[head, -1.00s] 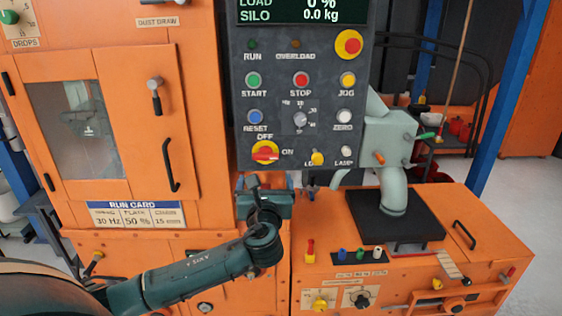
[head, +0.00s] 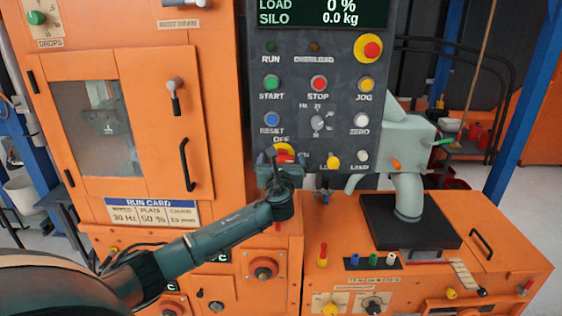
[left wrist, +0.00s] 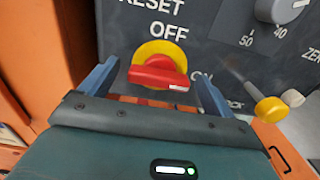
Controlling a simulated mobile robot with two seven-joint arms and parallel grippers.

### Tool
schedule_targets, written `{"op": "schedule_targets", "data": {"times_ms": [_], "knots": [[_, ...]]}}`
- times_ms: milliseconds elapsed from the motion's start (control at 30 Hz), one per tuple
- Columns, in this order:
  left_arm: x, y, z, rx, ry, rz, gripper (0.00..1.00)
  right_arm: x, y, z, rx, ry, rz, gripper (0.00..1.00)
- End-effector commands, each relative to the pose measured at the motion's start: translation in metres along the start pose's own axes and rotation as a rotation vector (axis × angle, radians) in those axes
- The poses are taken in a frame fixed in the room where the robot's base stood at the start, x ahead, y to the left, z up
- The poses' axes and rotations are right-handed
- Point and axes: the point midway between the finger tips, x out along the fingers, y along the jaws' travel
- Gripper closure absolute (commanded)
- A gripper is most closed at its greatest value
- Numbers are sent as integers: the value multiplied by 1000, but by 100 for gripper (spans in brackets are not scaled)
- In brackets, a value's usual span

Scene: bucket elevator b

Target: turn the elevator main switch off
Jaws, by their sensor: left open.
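The main switch (left wrist: 160,72) is a red rotary handle on a round yellow plate on the dark control panel. In the left wrist view its handle lies nearly level, its white-marked end toward the ON label at right; OFF is above it. In the head view only the upper part of the switch (head: 284,149) shows, the rest hidden behind my left gripper (head: 281,166). In the left wrist view the open blue fingers stand on either side of the switch, with a gap to the handle. I cannot tell whether the tips touch the panel. My right gripper is not in view.
A yellow-tipped lever (left wrist: 271,109) sticks out just right of the switch. A grey selector knob (left wrist: 281,9) is above it. The grey-green spout machine (head: 403,137) stands right of the panel. An orange ledge (head: 335,225) lies below.

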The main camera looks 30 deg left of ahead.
Motion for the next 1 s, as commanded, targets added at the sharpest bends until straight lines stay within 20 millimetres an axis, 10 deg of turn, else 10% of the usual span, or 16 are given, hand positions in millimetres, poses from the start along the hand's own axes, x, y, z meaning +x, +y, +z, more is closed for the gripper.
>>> {"op": "schedule_targets", "data": {"times_ms": [633,1000], "knots": [[0,0,0,0,1,1,54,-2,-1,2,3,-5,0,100],[-1,0,-1,-61,1,1,56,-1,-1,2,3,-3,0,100]]}}
